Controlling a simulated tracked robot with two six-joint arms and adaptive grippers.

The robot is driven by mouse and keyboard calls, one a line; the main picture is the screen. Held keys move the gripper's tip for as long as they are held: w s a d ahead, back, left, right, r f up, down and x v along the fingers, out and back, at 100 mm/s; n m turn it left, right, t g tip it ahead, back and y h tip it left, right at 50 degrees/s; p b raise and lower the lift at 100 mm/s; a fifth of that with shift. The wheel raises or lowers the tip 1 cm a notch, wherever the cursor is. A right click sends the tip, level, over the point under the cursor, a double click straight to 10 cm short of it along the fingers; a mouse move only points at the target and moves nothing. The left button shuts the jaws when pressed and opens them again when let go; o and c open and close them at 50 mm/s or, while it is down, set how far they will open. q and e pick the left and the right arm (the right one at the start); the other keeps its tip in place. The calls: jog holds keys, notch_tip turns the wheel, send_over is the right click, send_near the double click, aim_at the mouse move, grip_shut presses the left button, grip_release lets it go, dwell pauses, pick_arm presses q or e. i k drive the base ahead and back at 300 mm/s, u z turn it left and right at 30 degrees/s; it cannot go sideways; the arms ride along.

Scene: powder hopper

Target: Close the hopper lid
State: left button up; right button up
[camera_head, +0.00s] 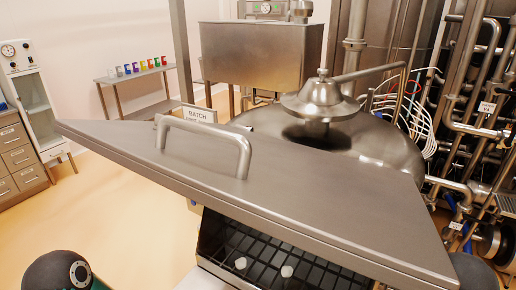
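The hopper lid (290,185) is a wide brushed steel plate across the middle of the head view. A bar handle (205,139) is fixed on its upper face. The lid stands partly open and tilted, with a gap below its front edge. In this gap the hopper (213,236) shows a dark grid (262,250) with a white lump (287,271) and another white lump (240,263) on it. The lid hides the rest of the hopper and its hinge. Neither gripper is in view; dark rounded parts at the bottom left and bottom right look like my arms.
Behind the lid stands a round steel vessel (390,145) with a domed cap (320,98) and a sign reading "BATCH" (199,114). Pipes (475,110) crowd the right side. A bench with coloured cups (135,75) and drawers (18,160) stand left. The floor at left is clear.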

aim_at(366, 217)
jog(key=k, duration=1)
jog(key=u, duration=0.45)
jog(key=i, duration=0.35)
jog(key=z, duration=0.25)
